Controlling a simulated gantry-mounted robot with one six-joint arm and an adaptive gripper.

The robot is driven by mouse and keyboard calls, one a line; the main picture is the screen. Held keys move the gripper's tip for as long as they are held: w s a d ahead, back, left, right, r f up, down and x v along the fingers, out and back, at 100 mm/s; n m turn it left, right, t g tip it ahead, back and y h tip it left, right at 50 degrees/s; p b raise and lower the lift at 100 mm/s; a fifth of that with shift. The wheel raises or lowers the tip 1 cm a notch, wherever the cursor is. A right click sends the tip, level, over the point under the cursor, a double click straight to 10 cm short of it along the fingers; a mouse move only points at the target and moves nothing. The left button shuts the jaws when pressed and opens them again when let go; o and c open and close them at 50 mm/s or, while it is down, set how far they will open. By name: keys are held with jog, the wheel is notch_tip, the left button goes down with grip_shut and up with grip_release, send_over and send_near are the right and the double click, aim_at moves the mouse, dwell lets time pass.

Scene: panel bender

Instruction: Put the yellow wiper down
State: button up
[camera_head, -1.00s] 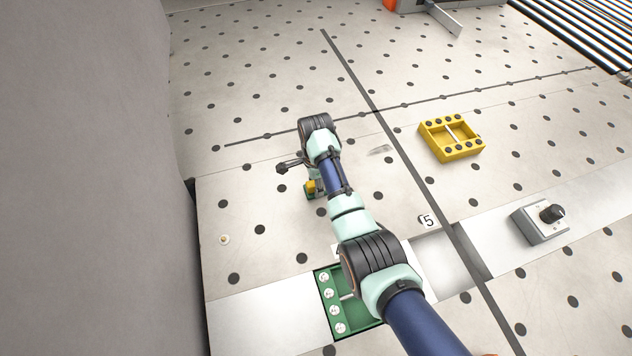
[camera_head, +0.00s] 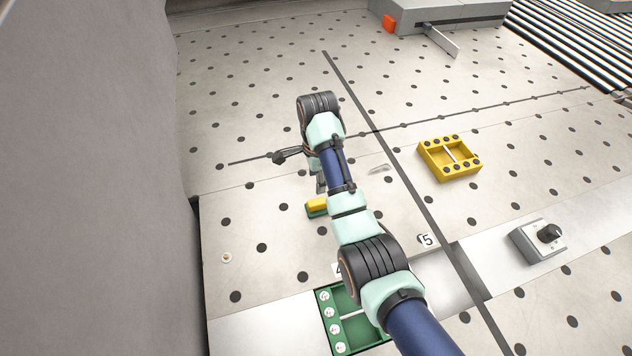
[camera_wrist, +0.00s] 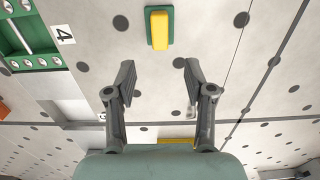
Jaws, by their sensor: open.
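The yellow wiper (camera_head: 318,204) has a yellow top on a green base. It rests on the perforated table, partly hidden behind my arm in the head view. In the wrist view the wiper (camera_wrist: 159,29) lies at the top, ahead of the fingertips and apart from them. My gripper (camera_wrist: 158,72) is open, with nothing between its two fingers. In the head view my gripper (camera_head: 321,182) is mostly hidden by my arm, just beyond the wiper.
A green tray (camera_head: 331,337) sits in the table near the front, by the label 4. A yellow tray (camera_head: 449,158) stands to the right. A grey box with a black knob (camera_head: 548,233) is further right. Bare table surrounds the wiper.

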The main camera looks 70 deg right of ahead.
dwell(0.3)
jog(key=w+a+r+n+t+h, duration=0.1)
jog(key=w+a+n+t, duration=0.1)
jog(key=w+a+n, duration=0.45)
jog(key=w+a+n+t+h, duration=0.15)
jog(key=a+n, duration=0.25)
jog(key=a, duration=0.5)
jog(key=w+a+r+n+t, duration=0.1)
jog(key=w+a+n+t, duration=0.3)
jog(key=a, duration=0.4)
jog(key=s+a+r+n+t, duration=0.1)
jog(key=s+a+r+n, duration=0.1)
jog(key=a, duration=0.5)
jog(key=s+a+r+n+t+y, duration=0.1)
jog(key=s+a+r+n+t, duration=0.1)
jog(key=a+r+n, duration=0.2)
jog(key=s+a+r+n+t+y, duration=0.1)
jog(key=s+a+r+n+t, duration=0.1)
jog(key=a+r+n, duration=0.2)
jog(key=a+n, duration=0.3)
jog(key=a, duration=0.2)
jog(key=shift+s+a, duration=0.3)
jog(key=shift+s, duration=0.05)
jog(key=shift+n+y, duration=0.25)
